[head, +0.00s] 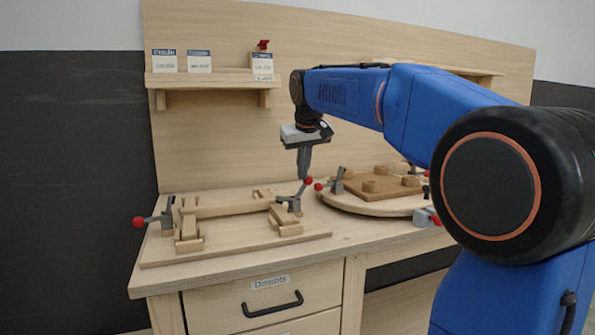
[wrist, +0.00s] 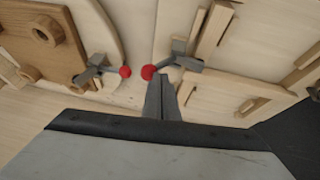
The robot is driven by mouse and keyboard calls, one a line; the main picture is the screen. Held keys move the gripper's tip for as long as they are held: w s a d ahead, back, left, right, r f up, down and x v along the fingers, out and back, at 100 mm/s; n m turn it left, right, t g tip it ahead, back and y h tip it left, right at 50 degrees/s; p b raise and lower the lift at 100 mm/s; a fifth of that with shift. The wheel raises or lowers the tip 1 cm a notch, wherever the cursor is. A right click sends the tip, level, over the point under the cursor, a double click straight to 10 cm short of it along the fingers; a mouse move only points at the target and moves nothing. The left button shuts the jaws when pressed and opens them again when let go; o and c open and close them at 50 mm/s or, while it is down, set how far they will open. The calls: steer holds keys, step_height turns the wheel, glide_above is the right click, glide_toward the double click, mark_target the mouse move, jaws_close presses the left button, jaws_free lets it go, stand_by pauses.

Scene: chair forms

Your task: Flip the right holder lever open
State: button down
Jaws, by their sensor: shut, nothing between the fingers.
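The right holder (head: 290,200) is a grey clamp at the right end of the rectangular chair form. Its lever (head: 301,190) slants up and to the right to a red knob (head: 308,181). In the wrist view the holder (wrist: 180,60) and its red knob (wrist: 148,72) lie just past my fingertips. My gripper (head: 304,177) points down, shut and empty, right beside the knob; its fingers also show in the wrist view (wrist: 163,80). I cannot tell whether they touch the knob or lever. The left holder (head: 167,218) has its lever out sideways, red knob (head: 138,222) at the left.
The rectangular form (head: 235,240) holds wooden strips and blocks. Close on the right is a rounded board (head: 400,208) with another clamp, its red knob (head: 318,187) near my gripper. A shelf (head: 205,80) with labelled cards is on the back panel. Drawers (head: 265,300) are below.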

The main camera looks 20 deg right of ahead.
mark_target(310, 177)
steer(key=d+y, duration=0.1)
steer(key=d+f+y, duration=0.1)
steer(key=d, duration=0.1)
steer(key=shift+m+y, duration=0.4)
steer(key=shift+s+d+f+m+t+y, duration=0.1)
steer(key=shift+d+f+m+t+y, duration=0.15)
steer(key=shift+d+f+y, duration=0.75)
steer(key=shift+d+f+m+t+y, duration=0.15)
steer(key=shift+d+f+m+y, duration=0.15)
steer(key=shift+d+f+y, duration=0.7)
steer(key=shift+s+d+f+m+t+y, duration=0.1)
steer(key=shift+d+f+m+t+y, duration=0.25)
steer(key=shift+f+y, duration=0.75)
steer(key=shift+r+y, duration=0.3)
steer(key=shift+r, duration=0.1)
